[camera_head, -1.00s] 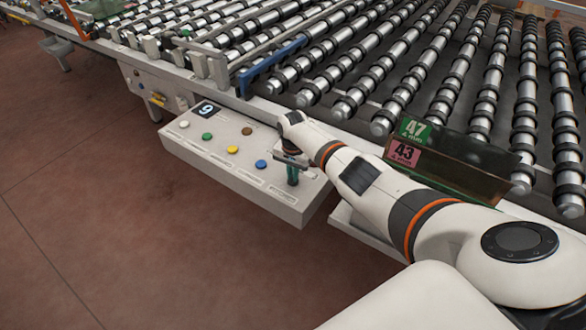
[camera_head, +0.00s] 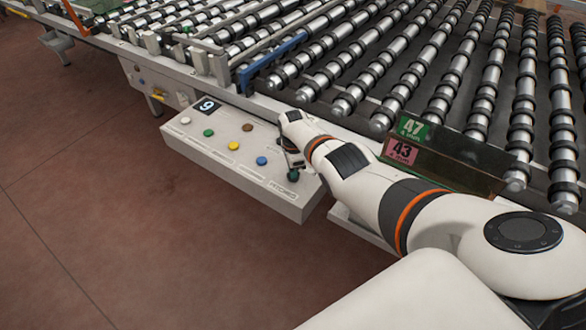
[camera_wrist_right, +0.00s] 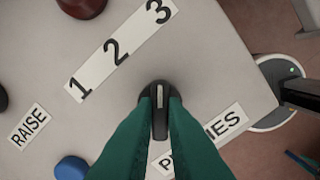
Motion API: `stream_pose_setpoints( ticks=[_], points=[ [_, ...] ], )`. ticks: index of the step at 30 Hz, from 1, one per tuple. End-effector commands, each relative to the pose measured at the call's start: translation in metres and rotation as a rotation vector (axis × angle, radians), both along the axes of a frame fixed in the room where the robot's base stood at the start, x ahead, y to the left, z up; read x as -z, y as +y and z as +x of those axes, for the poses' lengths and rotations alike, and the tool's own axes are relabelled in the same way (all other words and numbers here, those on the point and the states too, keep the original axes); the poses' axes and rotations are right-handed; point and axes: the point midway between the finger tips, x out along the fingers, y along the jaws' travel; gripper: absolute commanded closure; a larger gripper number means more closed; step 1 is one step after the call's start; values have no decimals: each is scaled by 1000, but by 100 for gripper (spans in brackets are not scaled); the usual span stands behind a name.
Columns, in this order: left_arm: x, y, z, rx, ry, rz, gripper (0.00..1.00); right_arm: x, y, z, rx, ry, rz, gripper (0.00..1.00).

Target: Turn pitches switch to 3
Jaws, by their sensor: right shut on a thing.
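The pitches switch (camera_wrist_right: 160,110) is a black knob with a pale pointer line, beside a label strip (camera_wrist_right: 120,48) reading 1, 2, 3 and a partly covered PITCHES label (camera_wrist_right: 222,124). In the right wrist view its pointer line runs straight up the picture, toward the 2 and 3 side of the strip. My right gripper (camera_wrist_right: 160,120) has green fingers closed on both sides of the knob. In the head view the right gripper (camera_head: 293,172) is at the right end of the control panel (camera_head: 215,148), and hides most of the knob. My left gripper is not in view.
The panel carries white, green, yellow, brown and blue (camera_head: 261,160) buttons and a display reading 9 (camera_head: 207,106). A roller conveyor (camera_head: 400,70) lies behind it, with 47 and 43 signs (camera_head: 404,150) near my right arm. Open floor lies in front.

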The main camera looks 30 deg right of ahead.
Motion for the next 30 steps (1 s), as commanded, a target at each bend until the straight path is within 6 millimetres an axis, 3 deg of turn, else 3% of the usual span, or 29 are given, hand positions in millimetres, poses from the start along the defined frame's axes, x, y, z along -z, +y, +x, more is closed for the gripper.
stream_pose_setpoints(
  ticks=[23,24,27,30],
  points=[
    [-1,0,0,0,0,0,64,-2,-2,1,97,-4,-4,100],
    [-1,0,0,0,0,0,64,-2,-2,1,97,-4,-4,83],
    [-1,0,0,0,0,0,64,-2,-2,1,96,-3,-3,67],
    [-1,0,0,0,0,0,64,-1,-1,1,95,-2,-2,67]
  ],
)
